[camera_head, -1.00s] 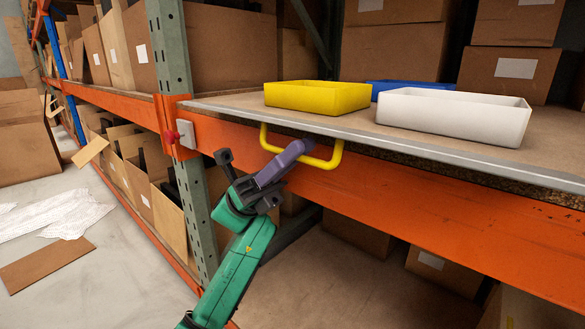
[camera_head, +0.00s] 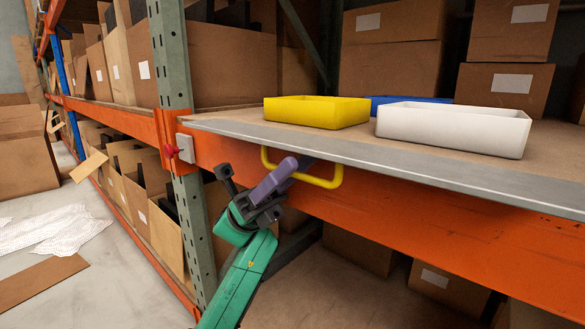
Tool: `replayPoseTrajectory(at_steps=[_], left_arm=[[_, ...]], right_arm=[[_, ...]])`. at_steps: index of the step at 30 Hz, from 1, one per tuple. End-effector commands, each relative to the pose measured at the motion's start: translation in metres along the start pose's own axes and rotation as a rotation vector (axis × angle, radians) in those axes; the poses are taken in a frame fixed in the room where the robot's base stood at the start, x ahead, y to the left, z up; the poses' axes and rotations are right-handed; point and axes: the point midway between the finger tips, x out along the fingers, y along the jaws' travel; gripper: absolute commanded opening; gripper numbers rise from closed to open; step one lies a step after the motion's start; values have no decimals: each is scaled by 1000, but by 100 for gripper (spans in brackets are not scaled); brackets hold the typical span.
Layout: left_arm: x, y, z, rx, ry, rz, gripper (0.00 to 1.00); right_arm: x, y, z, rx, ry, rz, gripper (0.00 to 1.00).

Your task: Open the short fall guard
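The short fall guard looks to be the grey metal strip (camera_head: 430,172) along the front edge of the shelf. Beneath it is a yellow U-shaped handle (camera_head: 322,182), its upper ends hidden by the strip. My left gripper (camera_head: 297,167) comes up from below on a green arm, its purple fingers at the handle's left half. One finger is in front of the bar and the other is partly hidden farther right. I cannot tell whether they press on the bar. My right gripper is not in view.
A yellow tray (camera_head: 316,112), a white tray (camera_head: 452,130) and a blue tray (camera_head: 395,101) stand on the shelf behind the strip. An orange beam (camera_head: 440,230) runs below. A green upright (camera_head: 170,60) and red button (camera_head: 170,151) are left. Cardboard boxes surround.

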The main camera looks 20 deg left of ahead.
Motion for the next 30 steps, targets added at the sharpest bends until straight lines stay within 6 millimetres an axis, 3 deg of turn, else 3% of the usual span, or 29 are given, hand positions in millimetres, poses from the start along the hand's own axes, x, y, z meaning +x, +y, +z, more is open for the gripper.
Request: replayPoseTrajectory(at_steps=[8, 24, 30], left_arm=[[-13, 1, 0, -1, 0, 2, 42], [-133, 1, 0, 0, 0, 3, 42], [-147, 0, 0, 1, -1, 0, 42]], right_arm=[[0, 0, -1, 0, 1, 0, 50], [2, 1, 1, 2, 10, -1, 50], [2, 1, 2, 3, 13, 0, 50]])
